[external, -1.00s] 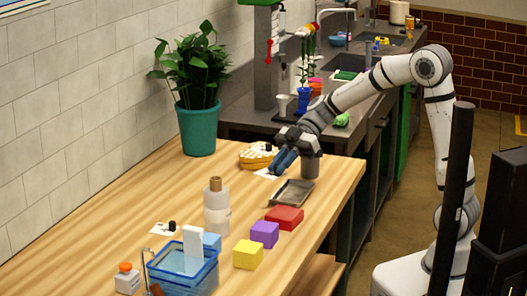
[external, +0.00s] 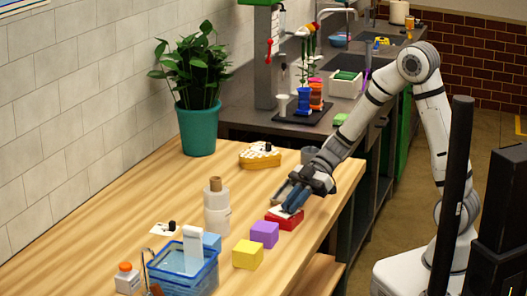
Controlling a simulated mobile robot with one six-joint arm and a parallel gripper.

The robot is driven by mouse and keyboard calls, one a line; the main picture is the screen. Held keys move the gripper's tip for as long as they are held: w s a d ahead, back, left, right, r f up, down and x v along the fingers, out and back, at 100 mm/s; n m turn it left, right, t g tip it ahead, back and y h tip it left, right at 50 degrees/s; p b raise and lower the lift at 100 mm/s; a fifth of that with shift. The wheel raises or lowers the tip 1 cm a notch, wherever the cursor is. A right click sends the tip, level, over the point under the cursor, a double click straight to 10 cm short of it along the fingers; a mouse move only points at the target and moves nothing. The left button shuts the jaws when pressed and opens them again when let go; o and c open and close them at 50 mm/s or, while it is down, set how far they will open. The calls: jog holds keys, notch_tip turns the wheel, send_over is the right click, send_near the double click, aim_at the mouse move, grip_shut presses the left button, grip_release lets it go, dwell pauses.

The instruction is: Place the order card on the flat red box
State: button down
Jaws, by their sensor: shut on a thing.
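The flat red box (external: 287,223) lies near the right edge of the wooden table, at the end of a row of coloured blocks. My gripper (external: 289,209) points down over it, its blue fingers shut on the order card. The small white card (external: 281,212) shows just under and left of the fingertips, at the box's top. I cannot tell whether it touches the box. The fingers hide part of the card and of the box top.
A purple block (external: 264,234) and a yellow block (external: 248,254) stand left of the red box. A white bottle (external: 216,212) and a blue basket (external: 183,272) stand further left.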

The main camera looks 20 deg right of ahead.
jog(key=shift+f+b, duration=0.2)
jog(key=shift+b, duration=0.15)
jog(key=c, duration=1.4)
grip_release()
jog(key=shift+c, duration=0.2)
jog(key=shift+r, duration=0.1)
jog(key=shift+r+p, duration=0.15)
jog(key=shift+p, duration=0.15)
jog(key=b+v, duration=0.1)
jog(key=v, duration=1.1)
jog(key=shift+d, duration=0.15)
